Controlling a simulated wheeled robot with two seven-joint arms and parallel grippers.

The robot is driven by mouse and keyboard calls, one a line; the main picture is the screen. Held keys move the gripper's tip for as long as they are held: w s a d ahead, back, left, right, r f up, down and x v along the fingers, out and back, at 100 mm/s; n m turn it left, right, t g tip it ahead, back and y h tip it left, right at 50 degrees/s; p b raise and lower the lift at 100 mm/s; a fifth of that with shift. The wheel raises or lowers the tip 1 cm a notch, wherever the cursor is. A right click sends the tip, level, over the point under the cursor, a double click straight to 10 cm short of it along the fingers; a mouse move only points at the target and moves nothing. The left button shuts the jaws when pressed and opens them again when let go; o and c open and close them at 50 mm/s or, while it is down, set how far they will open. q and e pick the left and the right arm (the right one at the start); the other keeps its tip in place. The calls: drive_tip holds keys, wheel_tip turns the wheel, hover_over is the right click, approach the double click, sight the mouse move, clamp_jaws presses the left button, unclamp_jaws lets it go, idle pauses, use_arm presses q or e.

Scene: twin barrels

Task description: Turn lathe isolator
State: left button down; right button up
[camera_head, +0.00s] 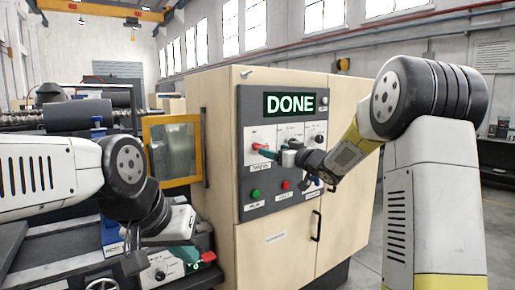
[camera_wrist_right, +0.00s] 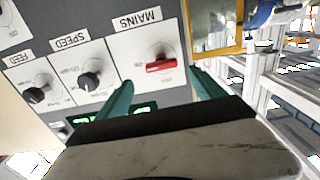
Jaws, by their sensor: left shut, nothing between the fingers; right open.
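The red MAINS switch (camera_head: 262,148) sits on the dark panel (camera_head: 291,207) of the wooden cabinet. In the right wrist view the red handle (camera_wrist_right: 160,65) lies crosswise on a white plate marked MAINS. My right gripper (camera_head: 284,156) is close in front of the panel, beside the red handle. Its teal fingers (camera_wrist_right: 162,95) are spread with nothing between them, apart from the handle as far as I can tell. My left gripper (camera_head: 134,262) is shut and empty, low at the left by a small machine panel (camera_head: 165,267). Its fingertips are hard to make out.
Black SPEED (camera_wrist_right: 90,81) and FEED (camera_wrist_right: 36,95) knobs sit beside the switch. The display (camera_head: 290,104) reads DONE. Green (camera_head: 255,193) and red (camera_head: 286,185) buttons sit below. A yellow-framed door (camera_head: 146,153) stands open at left. Open floor lies at right.

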sight(262, 146)
drive_tip(key=x, duration=0.8)
drive_tip(key=shift+s+a, duration=0.1)
drive_tip(key=shift+a, duration=0.05)
drive_tip(key=c, duration=1.4)
drive_tip(key=shift+o, duration=0.2)
